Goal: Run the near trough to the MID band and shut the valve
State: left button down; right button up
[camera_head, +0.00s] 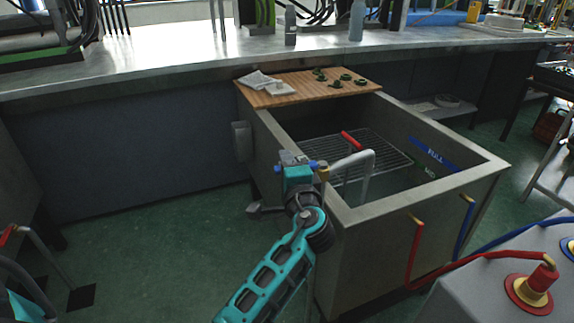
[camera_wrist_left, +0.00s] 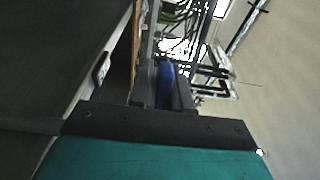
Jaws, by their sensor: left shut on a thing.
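The near trough (camera_head: 405,224) is a grey open basin with a wire rack (camera_head: 384,152) inside. A blue FULL band (camera_head: 434,154) and, below it, a green MID mark (camera_head: 430,172) show on its inner right wall. I cannot tell the water level clearly. My left gripper (camera_head: 300,162) is at that rim, shut on a blue valve handle (camera_wrist_left: 166,84), whose ends show on both sides of the fingers. My right gripper is out of view.
A wooden board (camera_head: 308,91) with papers and small green parts covers the trough's far end. A long counter (camera_head: 180,60) runs behind. Red (camera_head: 414,250) and blue pipes run down the near side to a grey unit at right.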

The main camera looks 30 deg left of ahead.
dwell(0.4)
pick_arm(q)
jog(key=c, duration=1.2)
grip_release()
jog(key=shift+o, duration=0.2)
